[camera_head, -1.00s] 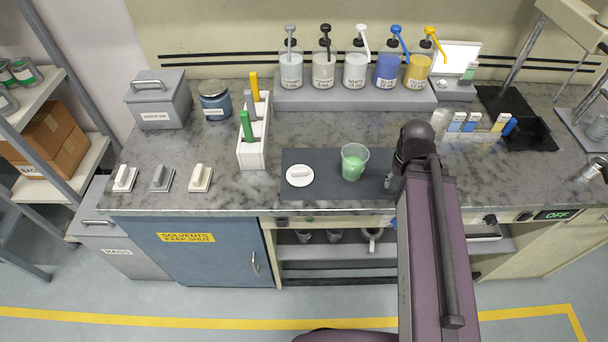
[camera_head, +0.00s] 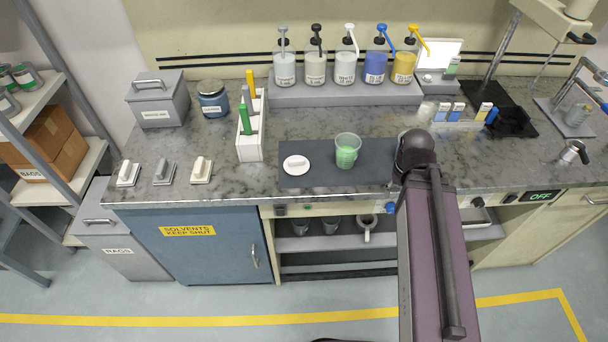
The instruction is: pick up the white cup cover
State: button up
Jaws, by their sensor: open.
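The white cup cover (camera_head: 296,165) is a small round disc with a raised grip on top. It lies flat on the left part of a dark mat (camera_head: 318,179) on the counter. A clear cup (camera_head: 347,150) with green contents stands upright and uncovered on the mat, to the right of the cover and apart from it. My arm reaches in from below, at the right edge of the mat. Its end link hides my gripper, so I cannot see the fingers. Nothing touches the cover.
A white rack (camera_head: 250,148) with green and yellow handled tools stands left of the mat. Three small handled blocks (camera_head: 163,171) sit near the front edge. Pump bottles (camera_head: 345,67) stand on a grey riser (camera_head: 300,97) behind. The counter between riser and mat is clear.

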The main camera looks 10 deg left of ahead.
aim_at(294, 165)
jog(key=k, duration=1.4)
jog(key=u, duration=0.95)
jog(key=i, duration=1)
jog(key=z, duration=0.05)
